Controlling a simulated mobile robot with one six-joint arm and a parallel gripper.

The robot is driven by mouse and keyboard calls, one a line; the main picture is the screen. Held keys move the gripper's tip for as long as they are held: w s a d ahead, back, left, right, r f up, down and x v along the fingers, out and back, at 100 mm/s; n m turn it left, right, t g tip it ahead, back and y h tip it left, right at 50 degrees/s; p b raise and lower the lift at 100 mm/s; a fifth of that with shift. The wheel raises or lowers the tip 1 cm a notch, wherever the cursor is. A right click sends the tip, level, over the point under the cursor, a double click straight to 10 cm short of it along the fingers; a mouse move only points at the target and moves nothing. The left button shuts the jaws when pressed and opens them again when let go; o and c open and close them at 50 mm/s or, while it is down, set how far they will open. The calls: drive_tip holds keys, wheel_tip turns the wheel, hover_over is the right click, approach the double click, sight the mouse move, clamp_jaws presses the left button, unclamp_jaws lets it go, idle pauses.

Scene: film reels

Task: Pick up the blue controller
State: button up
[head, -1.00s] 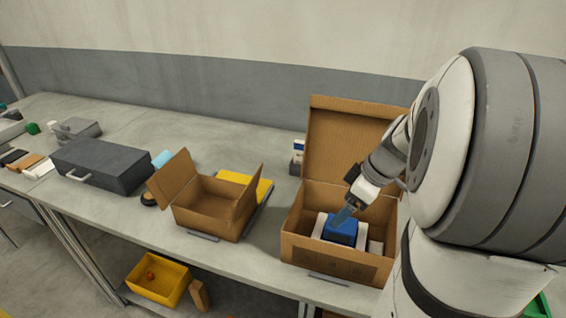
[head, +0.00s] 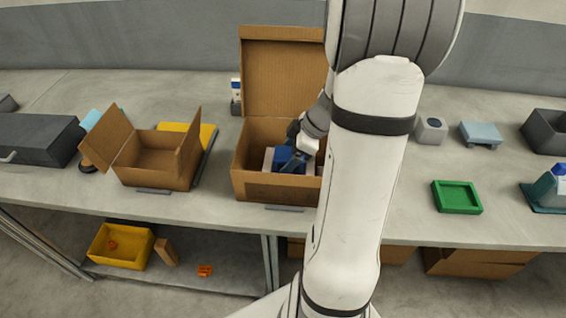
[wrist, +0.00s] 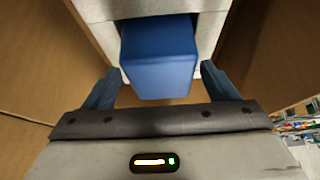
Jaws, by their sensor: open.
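The blue controller (wrist: 160,65) is a smooth blue block-like thing set in pale grey packing inside the right cardboard box (head: 262,185). It also shows in the head view (head: 284,155), partly hidden by my gripper. My gripper (wrist: 165,88) is open inside the box. Its two blue fingers stand to the left and right of the controller's near end, with a gap on each side. In the head view my gripper (head: 296,162) reaches down over the controller, and my arm hides the box's right side.
The box's walls and raised lid (head: 280,75) stand close around my gripper. A smaller open box (head: 155,180) stands to the left. A green tray (head: 457,197) and a grey block (head: 431,130) are to the right. Bare table lies between them.

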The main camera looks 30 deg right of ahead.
drive_tip(key=shift+c, duration=0.2)
drive_tip(key=c, duration=1.3)
